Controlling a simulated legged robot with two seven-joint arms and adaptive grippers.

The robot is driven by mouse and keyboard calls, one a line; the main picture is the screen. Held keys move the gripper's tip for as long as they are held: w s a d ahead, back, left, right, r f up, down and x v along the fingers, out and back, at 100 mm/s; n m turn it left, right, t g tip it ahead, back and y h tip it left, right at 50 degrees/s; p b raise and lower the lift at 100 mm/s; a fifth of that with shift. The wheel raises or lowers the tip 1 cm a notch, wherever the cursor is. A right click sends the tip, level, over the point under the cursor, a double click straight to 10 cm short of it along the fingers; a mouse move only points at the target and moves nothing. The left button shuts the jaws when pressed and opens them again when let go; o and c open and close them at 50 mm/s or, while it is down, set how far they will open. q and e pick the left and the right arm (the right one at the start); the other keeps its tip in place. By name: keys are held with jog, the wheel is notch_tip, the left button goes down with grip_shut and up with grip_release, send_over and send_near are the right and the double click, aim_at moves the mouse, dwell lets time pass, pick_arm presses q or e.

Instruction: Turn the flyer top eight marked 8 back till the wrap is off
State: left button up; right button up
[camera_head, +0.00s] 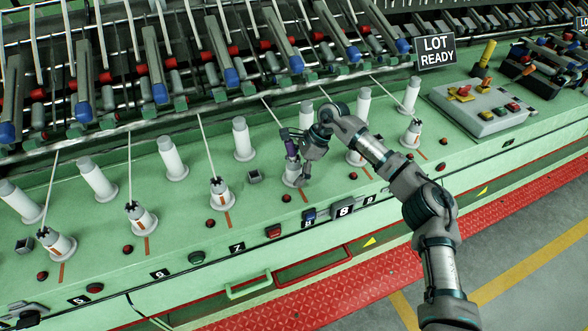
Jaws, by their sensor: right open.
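The flyer top eight (291,179) is a short white cylinder on the green rail, mostly hidden behind my right gripper. A black plate marked 8 (344,211) is on the rail's front edge, to its lower right. My right gripper (298,170) is open around or just in front of this top, fingers pointing down. I cannot tell if they touch it. A pale yarn (273,110) runs from the machine down towards the top. Any wrap on it is hidden by the gripper. My left gripper is not in view.
Similar tops stand at left, including one above plate 7 (220,194), and at right (412,134). Taller white bobbins (243,140) stand behind them. Buttons line the rail. A control box (485,108) and a LOT READY sign (436,50) are at right.

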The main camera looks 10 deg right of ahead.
jog(key=m+t, duration=0.1)
jog(key=m, duration=0.2)
jog(key=shift+t, duration=0.4)
jog(key=m+t, duration=0.1)
jog(key=m, duration=0.2)
jog(key=shift+s+h, duration=0.1)
jog(key=shift+h, duration=0.3)
jog(key=m+t, duration=0.1)
jog(key=m, duration=0.1)
jog(key=shift+f+m+h, duration=0.1)
jog(key=shift+m+h, duration=0.2)
jog(key=shift+m+t+h+b, duration=0.35)
jog(key=shift+m+t+h, duration=0.2)
jog(key=shift+m, duration=0.65)
jog(key=shift+m+t+h, duration=0.25)
jog(key=shift+m, duration=0.55)
jog(key=c, duration=1.7)
jog(key=n+g+y, duration=0.1)
jog(key=n, duration=0.3)
jog(key=shift+y, duration=0.3)
jog(key=n+g+y+p, duration=0.1)
jog(key=n+g, duration=0.1)
jog(key=n, duration=0.1)
jog(key=shift+n, duration=0.4)
jog(key=n+g, duration=0.1)
jog(key=n, duration=0.1)
jog(key=shift+n, duration=0.3)
jog(key=shift+n+g, duration=0.8)
jog(key=shift+n, duration=0.4)
